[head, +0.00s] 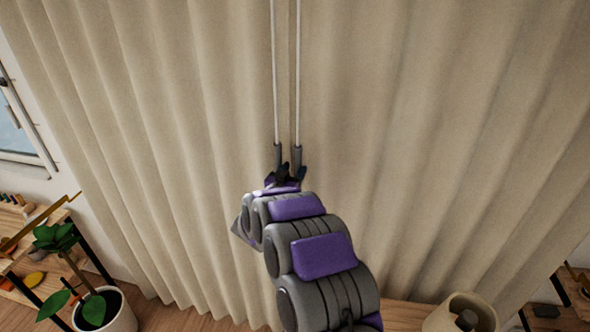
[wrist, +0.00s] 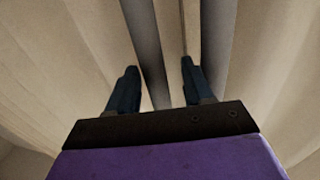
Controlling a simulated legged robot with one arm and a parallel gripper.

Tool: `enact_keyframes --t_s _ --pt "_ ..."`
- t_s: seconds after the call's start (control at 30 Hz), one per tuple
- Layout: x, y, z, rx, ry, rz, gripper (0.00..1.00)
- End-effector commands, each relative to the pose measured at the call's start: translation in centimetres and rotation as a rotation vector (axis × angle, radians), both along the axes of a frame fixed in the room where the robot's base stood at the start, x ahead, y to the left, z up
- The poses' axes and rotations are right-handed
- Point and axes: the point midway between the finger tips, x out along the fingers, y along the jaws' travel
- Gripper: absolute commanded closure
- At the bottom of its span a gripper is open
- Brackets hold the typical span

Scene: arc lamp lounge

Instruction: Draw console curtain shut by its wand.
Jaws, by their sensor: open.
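The beige curtain hangs as a left panel (head: 190,130) and a right panel (head: 400,130), and their edges meet or nearly meet at a narrow line in the middle. Two thin pale wands with dark grey handles hang there side by side, the left wand (head: 277,155) and the right wand (head: 297,157). My gripper (head: 291,172) is at the lower ends of the handles. In the wrist view my gripper (wrist: 159,85) has its fingers apart. The left handle (wrist: 146,45) shows between the fingers, and the right handle (wrist: 215,50) is outside, beyond the right finger. Contact cannot be told.
A potted plant (head: 105,307) and a wooden shelf (head: 30,240) with small items stand at the lower left, below a window (head: 18,125). At the lower right are a cream round container (head: 462,313) and another shelf (head: 572,290).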

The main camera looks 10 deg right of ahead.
Motion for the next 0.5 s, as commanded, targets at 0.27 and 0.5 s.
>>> enact_keyframes --t_s 0.27,0.5 --pt "-5.4 3.3 -0.4 0.001 0.005 0.007 0.49" --pt "-9.8 5.7 -0.4 0.003 0.005 0.006 0.49"
